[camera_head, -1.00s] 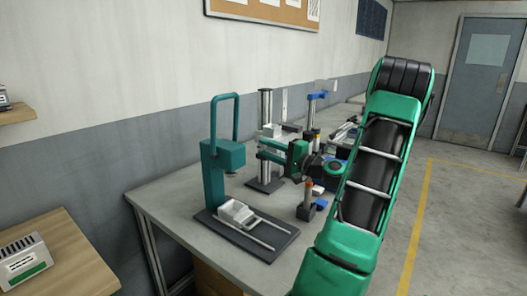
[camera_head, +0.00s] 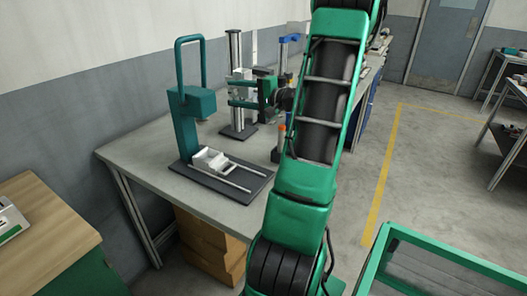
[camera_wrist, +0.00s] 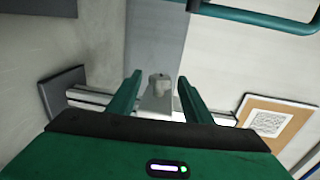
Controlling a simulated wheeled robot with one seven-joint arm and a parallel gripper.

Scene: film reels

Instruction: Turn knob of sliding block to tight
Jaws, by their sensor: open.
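A tall metal column stand (camera_head: 236,120) on a dark base stands on the grey table, with a pale block partway up it. In the wrist view, my gripper (camera_wrist: 159,80) is open, a finger on each side of a small grey knob (camera_wrist: 159,84) in front of a flat grey upright face. Gaps show between the knob and both fingers. I cannot tell any tightness marking or the knob's turn angle.
A teal press (camera_head: 188,115) with a tall loop handle and a dark base stands at the table's near left. A blue-topped stand (camera_head: 285,50) is behind the column. An orange-tipped item (camera_head: 280,140) is close below my arm. A wooden bench (camera_head: 45,240) is at left.

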